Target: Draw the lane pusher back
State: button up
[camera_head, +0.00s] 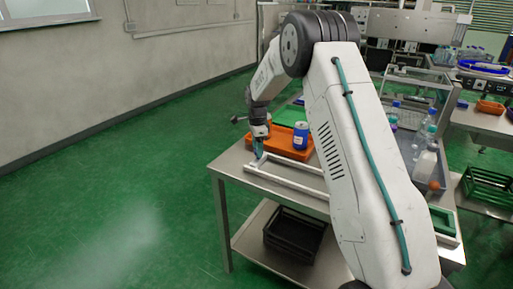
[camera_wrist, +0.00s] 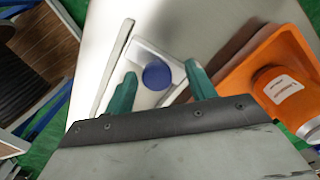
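The lane is a white-railed frame (camera_head: 290,177) on the steel table. In the wrist view, a round blue knob (camera_wrist: 157,76) sits on a white plate at one end between the rails; I take it for the lane pusher's handle. My gripper (camera_head: 258,150) points down over the left end of the lane. In the wrist view, my gripper's (camera_wrist: 161,72) teal fingers are open on either side of the knob, with a visible gap on both sides. How far the fingertips are above the plate cannot be told. My arm hides part of the lane in the head view.
An orange tray (camera_head: 283,148) lies beside the lane, with a blue labelled can (camera_head: 301,135) on or by it. Clear bottles stand in a grey tray (camera_head: 438,178) to the right. A dark crate (camera_head: 294,233) is on the lower shelf. The floor at left is clear.

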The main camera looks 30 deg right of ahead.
jog(key=shift+r, duration=3.9)
jog(key=shift+s+f+n, duration=0.1)
jog(key=shift+s+n, duration=0.1)
jog(key=shift+n, duration=0.7)
jog(key=s+a+r+n, duration=0.4)
jog(key=s+n, duration=0.2)
jog(key=s, duration=1)
jog(key=s+a+r+n+t, duration=0.1)
jog(key=s+a+r+n, duration=0.3)
jog(key=s, duration=1.2)
jog(key=s+a+r+n, duration=0.4)
jog(key=s+n, duration=0.4)
jog(key=s, duration=0.8)
jog(key=shift+s+a+r+n, duration=0.15)
jog(key=shift+s+r+n, duration=0.2)
jog(key=shift+r, duration=0.55)
